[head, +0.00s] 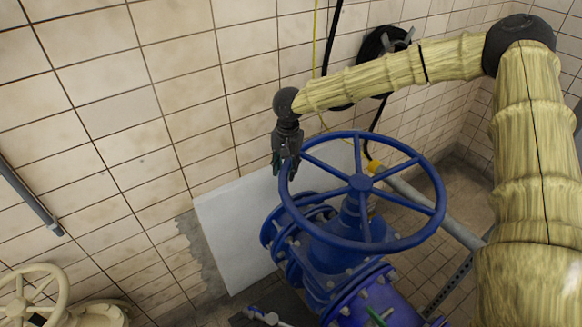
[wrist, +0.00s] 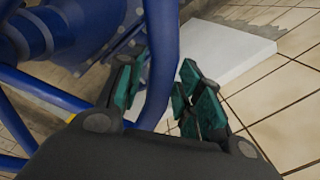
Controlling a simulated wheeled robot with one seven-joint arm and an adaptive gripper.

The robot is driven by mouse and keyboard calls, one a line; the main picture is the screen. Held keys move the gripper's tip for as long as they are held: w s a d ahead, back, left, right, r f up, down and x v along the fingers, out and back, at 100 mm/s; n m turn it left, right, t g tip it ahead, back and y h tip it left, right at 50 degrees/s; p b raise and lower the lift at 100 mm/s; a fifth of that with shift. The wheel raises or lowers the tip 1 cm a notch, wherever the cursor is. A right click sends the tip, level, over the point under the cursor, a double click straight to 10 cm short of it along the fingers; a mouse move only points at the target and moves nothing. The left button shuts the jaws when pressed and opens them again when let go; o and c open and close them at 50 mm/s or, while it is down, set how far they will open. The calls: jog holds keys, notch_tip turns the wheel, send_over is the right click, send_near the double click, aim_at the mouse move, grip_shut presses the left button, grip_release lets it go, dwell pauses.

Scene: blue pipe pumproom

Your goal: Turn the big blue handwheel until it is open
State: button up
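The big blue handwheel (head: 362,183) sits on top of a blue valve, with spokes running from its hub to a round rim. My gripper (head: 284,165) is at the left side of the rim, pointing down. In the wrist view, the handwheel's rim (wrist: 163,60) passes between the two green-padded fingers of my gripper (wrist: 161,72). The left finger is close against the rim; I cannot tell if it touches. A gap shows between the rim and the right finger, so the gripper is open around the rim.
A white panel (head: 233,238) leans at the tiled wall behind the valve; it also shows in the wrist view (wrist: 222,52). A cream handwheel (head: 32,300) is at the lower left. A grey pipe with a yellow part (head: 375,167) runs behind the blue wheel. A black round item (head: 378,48) hangs on the wall.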

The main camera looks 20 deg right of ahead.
jog(key=shift+o, duration=0.7)
jog(key=shift+a+r, duration=0.1)
jog(key=shift+a, duration=0.35)
jog(key=shift+s+d, duration=0.1)
jog(key=shift+d, duration=0.55)
jog(key=shift+a+r, duration=0.2)
jog(key=shift+r, duration=0.1)
notch_tip(320, 180, up, 11)
jog(key=d, duration=0.1)
jog(key=shift+s, duration=0.2)
jog(key=shift+d, duration=0.1)
